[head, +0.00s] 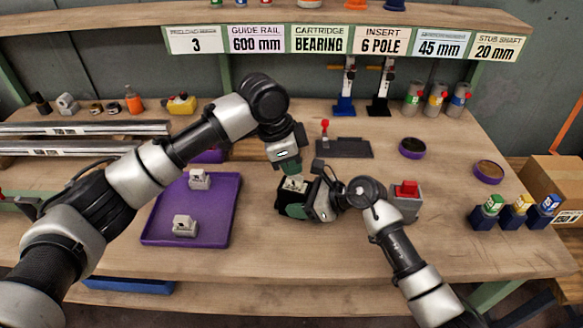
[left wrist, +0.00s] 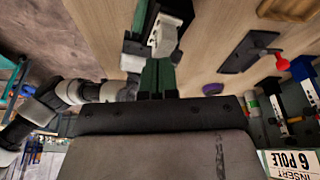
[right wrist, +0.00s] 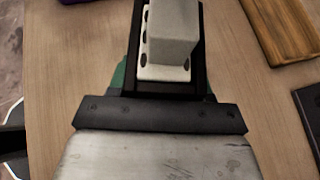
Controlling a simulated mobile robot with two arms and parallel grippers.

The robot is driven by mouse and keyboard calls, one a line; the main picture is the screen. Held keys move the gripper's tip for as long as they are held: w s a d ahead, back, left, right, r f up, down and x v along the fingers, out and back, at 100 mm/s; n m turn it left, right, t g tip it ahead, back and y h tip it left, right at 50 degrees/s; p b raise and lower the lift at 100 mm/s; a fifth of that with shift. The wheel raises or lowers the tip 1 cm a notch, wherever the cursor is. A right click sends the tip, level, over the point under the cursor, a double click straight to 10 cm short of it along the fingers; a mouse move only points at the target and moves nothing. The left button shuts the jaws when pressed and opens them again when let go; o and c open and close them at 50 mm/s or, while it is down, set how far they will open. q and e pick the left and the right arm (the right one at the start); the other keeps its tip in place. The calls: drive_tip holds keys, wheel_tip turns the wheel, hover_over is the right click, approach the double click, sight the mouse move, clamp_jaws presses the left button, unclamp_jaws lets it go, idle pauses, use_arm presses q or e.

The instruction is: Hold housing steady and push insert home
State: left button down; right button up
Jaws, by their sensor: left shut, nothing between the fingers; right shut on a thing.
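The dark housing (head: 283,196) stands on the bench in front of me, with the pale grey insert (head: 293,184) in its top. In the right wrist view the insert (right wrist: 170,45) sits inside the black walls of the housing (right wrist: 201,60); how deep it sits I cannot tell. My right gripper (head: 300,209) is shut on the housing from the right side, low down. My left gripper (head: 291,172) points down just above the insert, shut and empty. In the left wrist view its green fingers (left wrist: 156,78) are together close to the insert (left wrist: 164,36); contact is unclear.
A purple tray (head: 215,225) on the left holds two grey pieces (head: 185,226). A grey block with a red top (head: 406,198) stands right of my right gripper. A dark plate with a red-knobbed lever (head: 343,148) lies behind. Bare bench shows in front.

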use_arm(q)
drive_tip(key=shift+v, duration=0.95)
drive_tip(key=v, duration=1)
drive_tip(key=shift+r, duration=0.35)
use_arm(e)
drive_tip(key=shift+f, duration=0.1)
drive_tip(key=o, duration=0.8)
